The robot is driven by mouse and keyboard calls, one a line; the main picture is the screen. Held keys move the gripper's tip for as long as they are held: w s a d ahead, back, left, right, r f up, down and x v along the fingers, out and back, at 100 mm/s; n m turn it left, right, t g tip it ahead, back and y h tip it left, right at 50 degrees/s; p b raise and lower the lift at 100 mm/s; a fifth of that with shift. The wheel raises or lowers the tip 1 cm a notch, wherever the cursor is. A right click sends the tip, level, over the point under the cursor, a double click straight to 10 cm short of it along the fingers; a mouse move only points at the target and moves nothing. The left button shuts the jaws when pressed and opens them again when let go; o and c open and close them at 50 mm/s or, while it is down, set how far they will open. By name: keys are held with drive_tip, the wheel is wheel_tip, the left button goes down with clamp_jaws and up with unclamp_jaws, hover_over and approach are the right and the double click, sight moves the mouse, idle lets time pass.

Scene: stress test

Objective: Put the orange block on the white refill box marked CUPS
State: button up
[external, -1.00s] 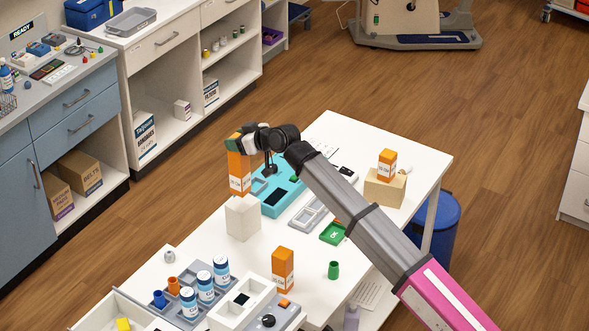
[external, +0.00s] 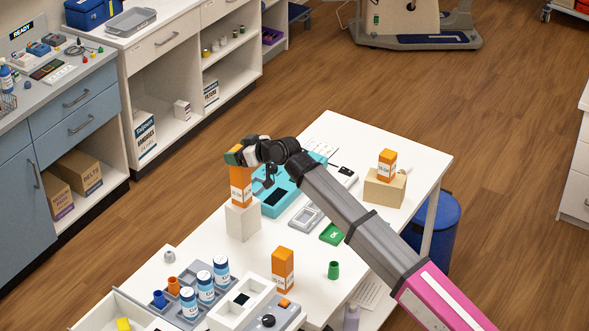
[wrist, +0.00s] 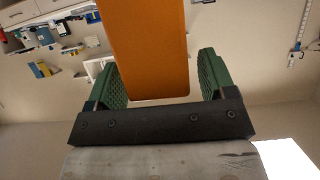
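The orange block (external: 240,187) stands upright over the white box (external: 242,222). Its lower end looks to rest on the box's top, though a small gap cannot be ruled out. No CUPS marking is readable on the box's visible sides. My gripper (external: 236,157) is at the block's upper end. In the wrist view, the orange block (wrist: 147,45) lies between the green finger pads (wrist: 163,80). A strip of background shows between it and the right pad, so the fingers look open around it. The white box cannot be made out in the wrist view.
Another orange box (external: 283,270) stands nearer on the table, and one more (external: 387,163) sits on a cardboard box (external: 385,188). A teal tray (external: 285,195) lies just behind the white box. Blue-capped bottles (external: 205,287) stand in front. Bare table (external: 195,247) lies to the left.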

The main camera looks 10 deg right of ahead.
drive_tip(key=shift+r, duration=0.1)
drive_tip(key=v, duration=1.2)
